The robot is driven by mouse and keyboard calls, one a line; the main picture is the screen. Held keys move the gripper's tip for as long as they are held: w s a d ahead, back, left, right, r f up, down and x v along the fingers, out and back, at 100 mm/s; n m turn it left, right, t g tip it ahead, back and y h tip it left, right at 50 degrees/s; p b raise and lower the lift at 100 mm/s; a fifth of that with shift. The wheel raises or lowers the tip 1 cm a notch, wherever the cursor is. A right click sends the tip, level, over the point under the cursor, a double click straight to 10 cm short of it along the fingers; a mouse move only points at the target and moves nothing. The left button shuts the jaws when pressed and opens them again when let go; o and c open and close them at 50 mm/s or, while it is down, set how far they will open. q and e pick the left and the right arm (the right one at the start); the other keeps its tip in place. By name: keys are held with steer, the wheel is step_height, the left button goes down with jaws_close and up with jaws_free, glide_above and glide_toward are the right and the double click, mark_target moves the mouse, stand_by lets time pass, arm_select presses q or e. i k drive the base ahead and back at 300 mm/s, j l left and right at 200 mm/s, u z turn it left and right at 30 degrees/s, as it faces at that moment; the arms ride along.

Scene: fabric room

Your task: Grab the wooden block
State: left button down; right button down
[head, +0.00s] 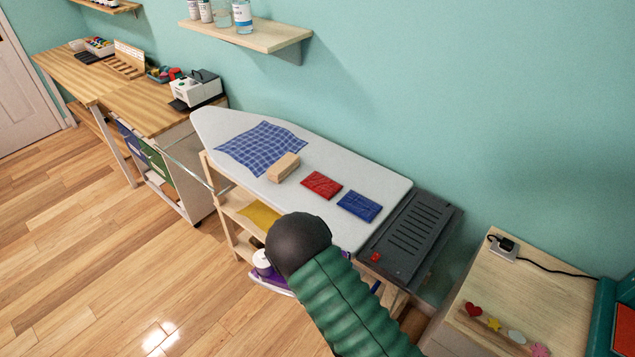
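The wooden block (284,167) is a light tan rectangular piece. It lies on the pale ironing board (350,172), at the lower right edge of a blue checked cloth (262,148). A red folded cloth (321,185) and a blue folded cloth (360,206) lie to its right on the board. A green ribbed arm part of mine with a rounded black end comes in from the bottom, in front of the board's near edge and apart from the block in the picture. No gripper fingers show, and nothing holds the block.
A dark slotted iron rest (408,236) is at the board's right end. Below the board are a shelf with a yellow cloth (261,215) and a purple-and-white iron (264,268). A wall shelf (250,36) with bottles hangs above. Wooden floor (110,260) is clear at left.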

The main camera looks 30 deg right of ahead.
mark_target(283, 168)
steer(key=i+j, duration=1.15)
steer(key=i+j+z, duration=0.55)
steer(key=j+z, duration=0.3)
steer(key=l+z, duration=0.1)
steer(key=z, duration=1.5)
steer(key=i+z, duration=0.25)
steer(key=i, duration=0.75)
